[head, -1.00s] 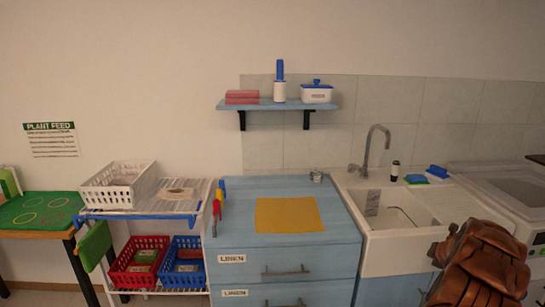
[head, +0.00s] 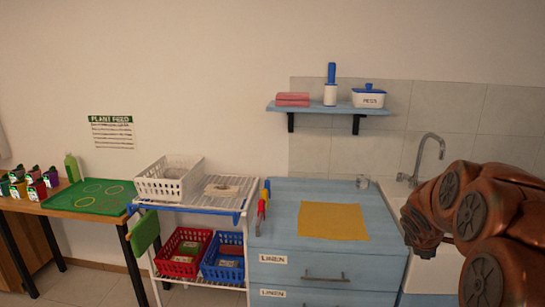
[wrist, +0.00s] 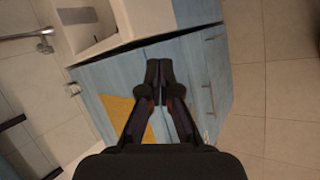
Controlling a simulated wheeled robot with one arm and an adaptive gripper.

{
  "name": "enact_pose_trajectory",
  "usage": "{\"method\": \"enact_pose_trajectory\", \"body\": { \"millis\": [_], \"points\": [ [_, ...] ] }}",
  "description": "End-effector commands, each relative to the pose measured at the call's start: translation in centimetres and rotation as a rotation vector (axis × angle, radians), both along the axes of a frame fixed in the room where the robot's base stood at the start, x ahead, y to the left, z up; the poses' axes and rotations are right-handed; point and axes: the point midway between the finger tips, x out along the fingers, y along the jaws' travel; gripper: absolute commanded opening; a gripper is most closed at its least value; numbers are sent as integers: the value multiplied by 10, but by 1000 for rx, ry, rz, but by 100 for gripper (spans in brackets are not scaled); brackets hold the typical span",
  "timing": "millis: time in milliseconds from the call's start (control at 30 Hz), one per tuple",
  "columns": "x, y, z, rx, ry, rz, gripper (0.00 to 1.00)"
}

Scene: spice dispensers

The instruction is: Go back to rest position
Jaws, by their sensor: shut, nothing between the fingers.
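My gripper (wrist: 159,72) shows in the wrist view with its two dark fingers together and nothing between them. It hangs in the air in front of the blue drawer cabinet (wrist: 190,60), whose yellow cloth (wrist: 125,115) lies to the left of the fingers. In the head view my copper-coloured arm is folded at the lower right and covers much of the sink. The gripper's fingers cannot be made out in the head view.
A blue cabinet (head: 275,232) bears a yellow cloth (head: 333,222). A wire cart (head: 200,208) holds a white basket (head: 168,180), a red basket (head: 180,262) and a blue basket (head: 222,268). A table with a green tray (head: 95,197) and several small pots stands at left. Open floor shows in the wrist view.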

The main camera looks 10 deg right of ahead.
Motion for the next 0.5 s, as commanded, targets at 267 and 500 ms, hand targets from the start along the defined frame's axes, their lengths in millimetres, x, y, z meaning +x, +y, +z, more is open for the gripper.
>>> {"method": "enact_pose_trajectory", "body": {
  "millis": [267, 500],
  "points": [
    [-70, 103, 6, 207, -1, -259, 0],
    [-148, 186, 3, 367, 45, -489, 0]
  ]
}}
